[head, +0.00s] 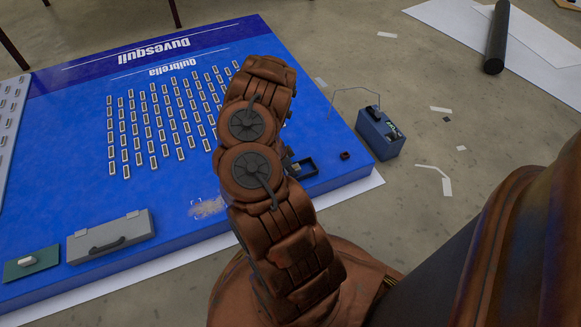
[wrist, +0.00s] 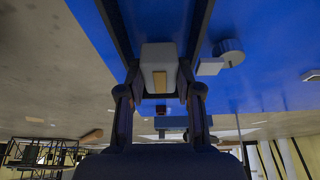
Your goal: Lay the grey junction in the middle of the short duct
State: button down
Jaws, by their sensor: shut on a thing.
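The grey junction (wrist: 158,56) is a pale block with a tan strip on its near face. In the wrist view it sits between the fingers of my gripper (wrist: 160,82), which is shut on it. In the head view my arm hides the block and most of my gripper. A small dark open channel, likely the short duct (head: 313,168), lies on the blue panel just right of my arm. Two dark parallel walls (wrist: 203,25) flank the block in the wrist view and look like this duct's sides. I cannot tell whether the block touches its floor.
The blue panel (head: 60,200) carries rows of small light modules. A grey case (head: 108,238) and a green board (head: 30,262) lie at its near left. A small dark block (head: 345,155) sits near the right edge. A blue box (head: 378,140) stands on the floor.

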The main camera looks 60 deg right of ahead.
jog(key=shift+f, duration=0.2)
jog(key=c, duration=0.8)
grip_release()
jog(key=shift+r, duration=0.25)
